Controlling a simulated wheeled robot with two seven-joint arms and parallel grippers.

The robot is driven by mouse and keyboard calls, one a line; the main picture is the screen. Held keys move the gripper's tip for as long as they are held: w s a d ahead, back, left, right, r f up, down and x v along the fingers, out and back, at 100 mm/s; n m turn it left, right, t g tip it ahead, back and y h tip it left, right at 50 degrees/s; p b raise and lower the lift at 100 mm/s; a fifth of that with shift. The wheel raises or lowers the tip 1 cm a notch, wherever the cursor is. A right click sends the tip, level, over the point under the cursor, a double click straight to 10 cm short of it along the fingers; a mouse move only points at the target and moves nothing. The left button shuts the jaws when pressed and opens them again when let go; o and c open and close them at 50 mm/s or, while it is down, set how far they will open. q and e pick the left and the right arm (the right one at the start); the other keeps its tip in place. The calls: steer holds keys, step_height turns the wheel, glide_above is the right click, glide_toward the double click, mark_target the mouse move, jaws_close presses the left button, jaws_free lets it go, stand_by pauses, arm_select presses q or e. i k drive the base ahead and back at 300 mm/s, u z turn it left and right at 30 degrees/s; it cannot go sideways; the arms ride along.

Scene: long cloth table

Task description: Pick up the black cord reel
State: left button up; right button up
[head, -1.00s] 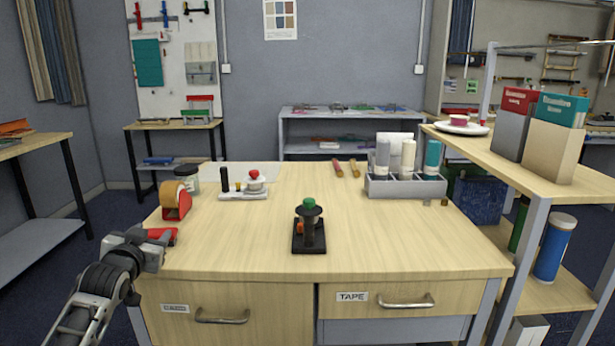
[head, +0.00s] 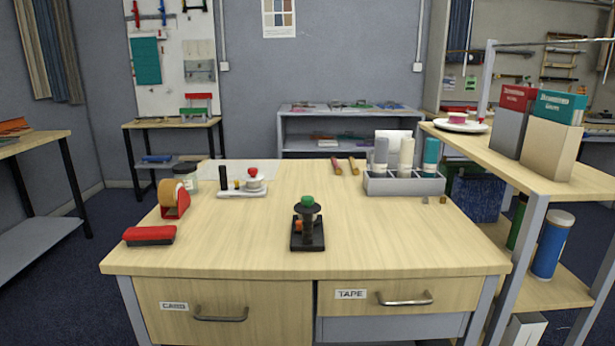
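A black upright piece (head: 308,225) with a spool-like flange and a green knob stands on a dark rectangular base near the middle front of the table (head: 230,250). It is the thing in the head view that looks most like the black cord reel, but I cannot be sure of it. A small orange part shows at its left side. Nothing touches it from above. Neither of my grippers is in the head view.
A red and black flat tool (head: 150,235) and an orange tape dispenser (head: 174,199) sit at the left. Behind are a jar (head: 187,178) and a small tray with a white pot (head: 243,193). A grey bottle rack (head: 404,186) stands at the back right. The table's front right is clear.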

mark_target(311, 238)
steer(key=z, duration=0.55)
steer(key=i, duration=1.05)
steer(key=u, duration=0.55)
